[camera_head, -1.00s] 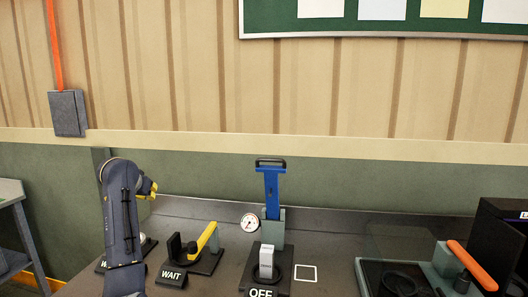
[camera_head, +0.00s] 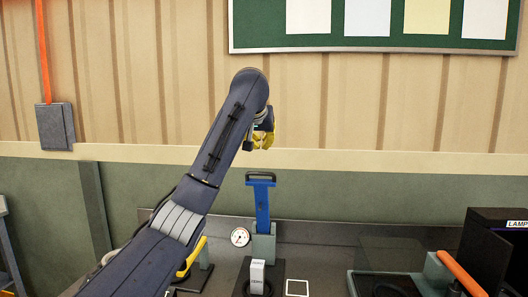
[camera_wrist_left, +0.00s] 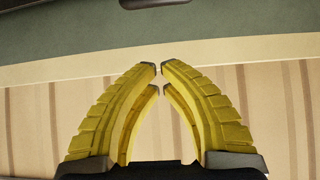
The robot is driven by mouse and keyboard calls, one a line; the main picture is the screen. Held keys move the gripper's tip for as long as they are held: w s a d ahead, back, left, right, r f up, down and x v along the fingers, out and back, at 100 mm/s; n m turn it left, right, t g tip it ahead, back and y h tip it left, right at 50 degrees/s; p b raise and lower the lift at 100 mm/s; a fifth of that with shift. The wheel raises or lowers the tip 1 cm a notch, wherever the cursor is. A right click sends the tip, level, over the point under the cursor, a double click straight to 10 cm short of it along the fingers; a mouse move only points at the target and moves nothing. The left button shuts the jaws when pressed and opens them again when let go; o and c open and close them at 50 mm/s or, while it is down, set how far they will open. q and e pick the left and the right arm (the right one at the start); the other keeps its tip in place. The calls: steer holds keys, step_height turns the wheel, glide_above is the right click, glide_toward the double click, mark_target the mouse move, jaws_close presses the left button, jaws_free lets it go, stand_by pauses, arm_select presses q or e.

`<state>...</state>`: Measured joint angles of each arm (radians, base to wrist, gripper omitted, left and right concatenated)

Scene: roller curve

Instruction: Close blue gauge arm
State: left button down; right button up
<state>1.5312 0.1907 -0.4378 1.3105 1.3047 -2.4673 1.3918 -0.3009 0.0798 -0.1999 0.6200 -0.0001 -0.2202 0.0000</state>
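The blue gauge arm (camera_head: 262,208) stands nearly upright on its grey-green base (camera_head: 263,247), with a dark handle (camera_head: 261,174) across its top. A round white gauge (camera_head: 240,237) sits just left of it. My left gripper (camera_head: 263,143), with yellow fingers, is above the handle and apart from it. In the left wrist view my left gripper (camera_wrist_left: 158,76) has its fingertips almost together with nothing between them. A dark curved edge (camera_wrist_left: 155,3), seemingly the handle, shows at the top there. My right gripper is not in view.
A white switch (camera_head: 257,277) stands in front of the blue arm. A yellow lever (camera_head: 192,257) is partly behind my left arm. At right are an orange-handled lever (camera_head: 460,273) and a black lamp box (camera_head: 490,250). A white square outline (camera_head: 297,288) marks bare bench.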

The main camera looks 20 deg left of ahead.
mark_target(262, 180)
arm_select(q)
steer(key=shift+w+a+f, duration=0.1)
steer(key=shift+w+f, duration=0.45)
steer(key=shift+f, duration=0.8)
steer(key=shift+w+a+f, duration=0.1)
steer(key=shift+w+f, duration=0.5)
steer(key=shift+f, duration=0.7)
steer(key=shift+w+a+f, duration=0.1)
steer(key=shift+w+f, duration=0.45)
steer(key=shift+f, duration=0.8)
